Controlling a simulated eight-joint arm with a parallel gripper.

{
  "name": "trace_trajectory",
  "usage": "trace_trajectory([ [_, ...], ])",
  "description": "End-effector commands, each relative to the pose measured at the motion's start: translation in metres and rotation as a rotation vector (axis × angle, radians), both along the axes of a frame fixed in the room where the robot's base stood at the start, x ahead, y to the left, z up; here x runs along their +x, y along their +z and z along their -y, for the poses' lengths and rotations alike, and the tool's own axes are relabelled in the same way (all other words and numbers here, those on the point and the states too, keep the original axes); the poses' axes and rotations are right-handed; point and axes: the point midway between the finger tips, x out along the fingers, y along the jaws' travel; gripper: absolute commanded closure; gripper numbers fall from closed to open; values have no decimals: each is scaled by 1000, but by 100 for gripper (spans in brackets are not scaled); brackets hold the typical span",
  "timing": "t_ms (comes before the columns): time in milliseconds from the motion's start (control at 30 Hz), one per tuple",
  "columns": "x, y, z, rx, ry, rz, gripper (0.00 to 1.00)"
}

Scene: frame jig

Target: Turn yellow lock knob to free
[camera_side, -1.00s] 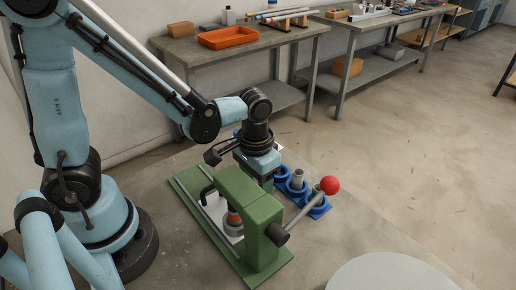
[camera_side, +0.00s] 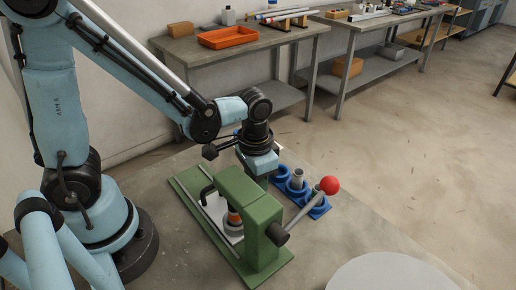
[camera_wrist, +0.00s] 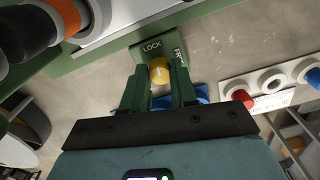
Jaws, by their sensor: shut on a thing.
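The yellow lock knob (camera_wrist: 160,71) shows in the wrist view on a small green plate (camera_wrist: 146,52). White lettering on the plate reads LOCK, with a partly hidden word starting "FR" to its right. My gripper (camera_wrist: 160,82) has its two green fingers shut on the knob, one on each side. No pointer mark on the knob can be made out. In the side view my gripper (camera_side: 259,166) reaches down behind the green press frame (camera_side: 262,220), which hides the knob and the fingertips.
A lever with a red ball (camera_side: 330,185) sticks out from the frame. Blue ring holders (camera_side: 317,207) stand behind it. An orange-banded part (camera_side: 234,219) sits under the frame.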

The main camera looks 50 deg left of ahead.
Motion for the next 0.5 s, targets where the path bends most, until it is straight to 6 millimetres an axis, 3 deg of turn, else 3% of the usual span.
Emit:
trace_trajectory([
  [500,0,0,0,1,-483,-2,100],
])
